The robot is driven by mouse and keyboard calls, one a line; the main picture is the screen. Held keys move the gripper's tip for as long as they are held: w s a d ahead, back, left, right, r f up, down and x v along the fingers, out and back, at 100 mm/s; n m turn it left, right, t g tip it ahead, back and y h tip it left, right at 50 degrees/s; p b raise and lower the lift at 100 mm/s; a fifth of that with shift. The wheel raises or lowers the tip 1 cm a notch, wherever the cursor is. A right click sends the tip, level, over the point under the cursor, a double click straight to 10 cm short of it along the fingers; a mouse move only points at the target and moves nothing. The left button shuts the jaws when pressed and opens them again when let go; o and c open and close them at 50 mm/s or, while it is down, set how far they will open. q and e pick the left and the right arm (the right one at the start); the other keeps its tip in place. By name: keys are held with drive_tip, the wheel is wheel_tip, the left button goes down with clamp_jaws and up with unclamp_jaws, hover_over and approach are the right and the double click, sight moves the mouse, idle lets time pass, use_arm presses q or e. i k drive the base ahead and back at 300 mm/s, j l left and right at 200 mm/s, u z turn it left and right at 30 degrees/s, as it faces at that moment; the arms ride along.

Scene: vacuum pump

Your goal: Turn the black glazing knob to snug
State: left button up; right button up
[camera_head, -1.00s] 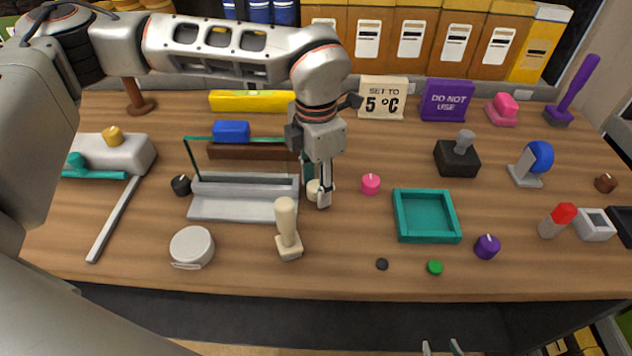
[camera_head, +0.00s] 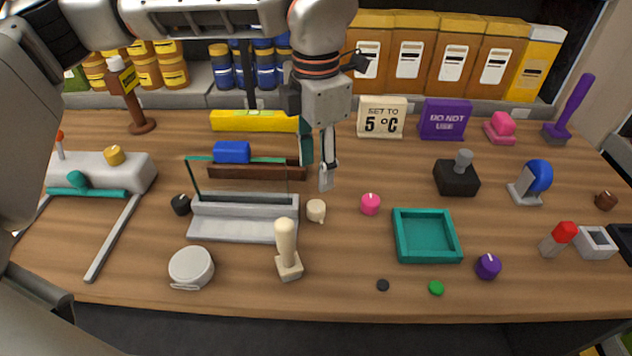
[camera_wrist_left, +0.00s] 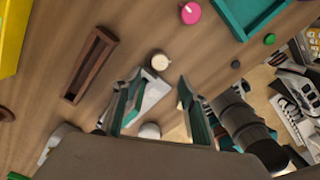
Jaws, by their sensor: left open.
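The black knob (camera_head: 181,204) stands at the left end of the grey fixture (camera_head: 245,228), which carries a glass pane with a teal edge. A cream knob (camera_head: 316,210) stands at the fixture's right end; it also shows in the left wrist view (camera_wrist_left: 160,62). My left gripper (camera_head: 327,178) points down above and behind the cream knob, apart from it. Its fingers (camera_wrist_left: 157,98) are spread and empty in the left wrist view. The black knob is well to the left of this gripper, and I cannot make it out in the wrist view. My right gripper is not seen.
A cream-handled stamp (camera_head: 287,250) and a round white canister (camera_head: 191,267) stand in front of the fixture. A pink knob (camera_head: 370,204) and teal tray (camera_head: 427,237) are to the right.

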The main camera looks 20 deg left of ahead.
sight(180, 203)
drive_tip(key=k+l, duration=0.8)
drive_tip(key=l, duration=0.15)
